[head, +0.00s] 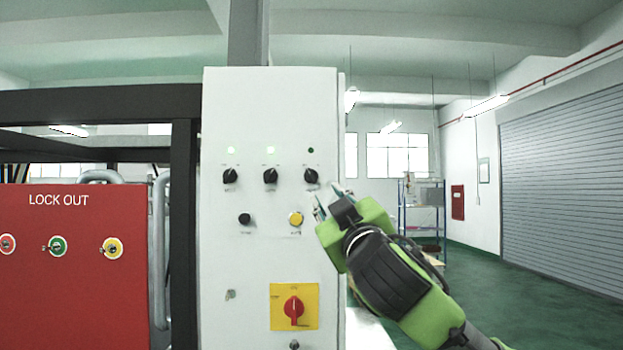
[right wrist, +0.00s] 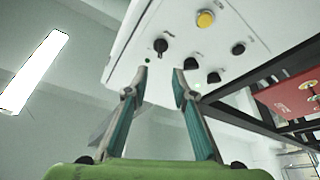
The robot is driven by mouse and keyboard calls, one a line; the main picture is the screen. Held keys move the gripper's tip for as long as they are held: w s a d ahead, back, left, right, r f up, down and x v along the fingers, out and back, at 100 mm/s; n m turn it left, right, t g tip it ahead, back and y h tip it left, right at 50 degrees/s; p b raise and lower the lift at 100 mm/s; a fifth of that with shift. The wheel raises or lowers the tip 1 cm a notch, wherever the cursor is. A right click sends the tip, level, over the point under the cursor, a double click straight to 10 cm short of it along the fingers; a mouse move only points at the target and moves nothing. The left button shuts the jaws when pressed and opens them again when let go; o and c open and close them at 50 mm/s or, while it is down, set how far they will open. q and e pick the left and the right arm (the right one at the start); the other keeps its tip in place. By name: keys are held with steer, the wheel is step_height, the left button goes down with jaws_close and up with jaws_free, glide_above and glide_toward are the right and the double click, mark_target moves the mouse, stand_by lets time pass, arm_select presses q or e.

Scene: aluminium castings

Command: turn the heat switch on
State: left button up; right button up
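A white control panel (head: 250,255) carries three black rotary switches in a row: left (head: 230,176), middle (head: 270,176) and right (head: 311,176). Their labels are too small to read, so I cannot tell by name which is the heat switch. The lamps above the left and middle switches glow green; the lamp (head: 310,150) above the right one is dark. My right gripper (head: 328,197) is open and empty, just below and right of the right switch. In the right wrist view, that switch (right wrist: 160,46) shows beyond the gap between the open fingertips (right wrist: 160,76), apart from them. My left gripper is not in view.
Below the switches are a black button (head: 244,219) and a yellow button (head: 295,218), the latter close to my right gripper. A red rotary handle (head: 294,307) sits lower on a yellow plate. A red lock-out box (head: 70,270) and dark frame stand left. Open floor lies right.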

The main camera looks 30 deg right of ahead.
mark_target(313, 177)
steer(key=p+x, duration=0.5)
steer(key=x, duration=0.6)
steer(key=shift+w+r+p, duration=0.15)
steer(key=shift+r+p, duration=0.1)
steer(key=shift+p, duration=0.15)
steer(key=shift+w+d, duration=0.2)
steer(key=shift+w, duration=0.35)
steer(key=shift+s, duration=0.1)
jaws_close()
